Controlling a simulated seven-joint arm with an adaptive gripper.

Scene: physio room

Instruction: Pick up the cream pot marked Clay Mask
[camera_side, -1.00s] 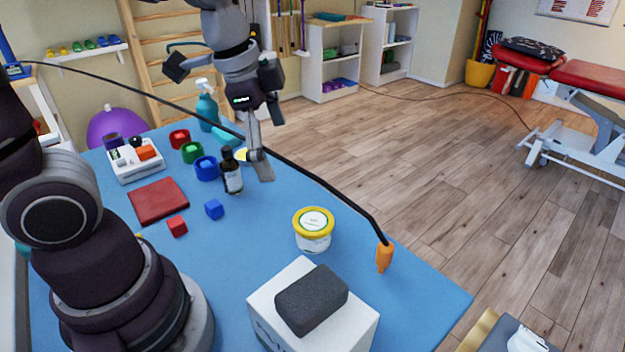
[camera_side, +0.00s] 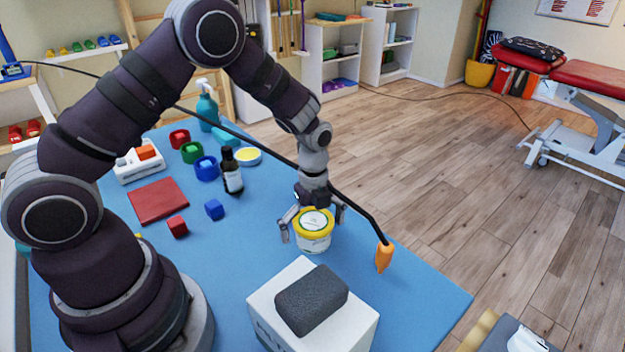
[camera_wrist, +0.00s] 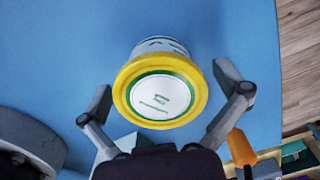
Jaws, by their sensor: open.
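A white cream pot with a yellow-rimmed lid (camera_side: 313,241) stands upright on the blue table. In the wrist view the pot (camera_wrist: 158,98) is seen from above, with a green ring and small upside-down print on its white lid label; the print is hard to read. My gripper (camera_side: 311,228) is open just above the pot, its fingers spread on either side of the lid. In the wrist view both fingers of my gripper (camera_wrist: 164,80) stand apart from the lid. A second, yellow-topped tub (camera_side: 248,156) sits further back; its marking is unreadable.
A white box (camera_side: 330,325) carrying a dark grey block (camera_side: 311,299) stands in front. Blue table (camera_side: 265,225) is clear between.

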